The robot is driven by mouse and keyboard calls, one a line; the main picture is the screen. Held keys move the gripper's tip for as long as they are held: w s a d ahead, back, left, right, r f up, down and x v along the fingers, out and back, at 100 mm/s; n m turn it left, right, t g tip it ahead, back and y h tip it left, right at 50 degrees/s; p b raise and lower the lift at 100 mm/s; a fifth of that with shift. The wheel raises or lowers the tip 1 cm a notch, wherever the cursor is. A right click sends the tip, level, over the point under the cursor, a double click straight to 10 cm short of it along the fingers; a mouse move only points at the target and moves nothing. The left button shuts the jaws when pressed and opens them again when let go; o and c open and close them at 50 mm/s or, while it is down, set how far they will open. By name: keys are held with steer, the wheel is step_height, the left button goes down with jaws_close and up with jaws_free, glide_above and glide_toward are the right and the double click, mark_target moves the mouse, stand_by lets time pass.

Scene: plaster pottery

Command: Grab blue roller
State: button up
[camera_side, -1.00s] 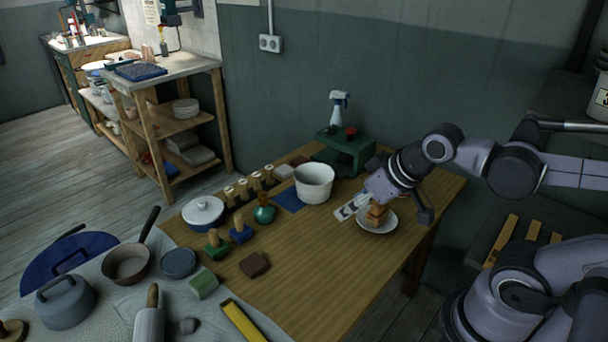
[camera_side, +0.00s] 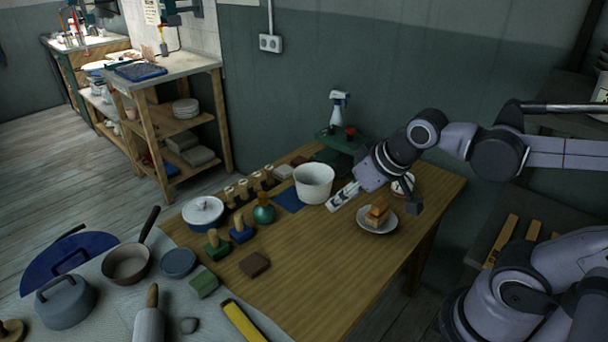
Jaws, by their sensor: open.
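A blue block with a wooden knob handle (camera_side: 241,231), which looks like the blue roller, stands upright on the wooden table, left of its middle. It is between a similar green block with a wooden handle (camera_side: 216,245) and a dark green round bottle (camera_side: 264,211). My gripper (camera_side: 341,196) is open and empty, above the table just right of the white pot. It points down and left, and is well to the right of the blue block, touching nothing that I can see.
A plate (camera_side: 377,229) with a block-like item is below right of my gripper. A brown block (camera_side: 254,264) lies in front. The front middle of the table is clear.

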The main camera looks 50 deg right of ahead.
steer(key=w+a+r+m+g, duration=0.1)
steer(key=w+r+m, duration=0.1)
steer(key=w, duration=0.6)
steer(key=m+g+h, duration=0.3)
steer(key=m, duration=0.3)
glide_above(237, 216)
steer(key=s+a, duration=0.3)
step_height(237, 216, down, 13)
steer(key=x, duration=0.5)
steer(key=shift+r, duration=0.1)
steer(key=shift+w+x, duration=0.1)
steer(key=shift+x, duration=1.5)
steer(key=shift+w+x, duration=0.15)
steer(key=shift+x, duration=1.5)
steer(key=shift+d+r, duration=0.1)
steer(key=shift+d, duration=0.05)
jaws_close()
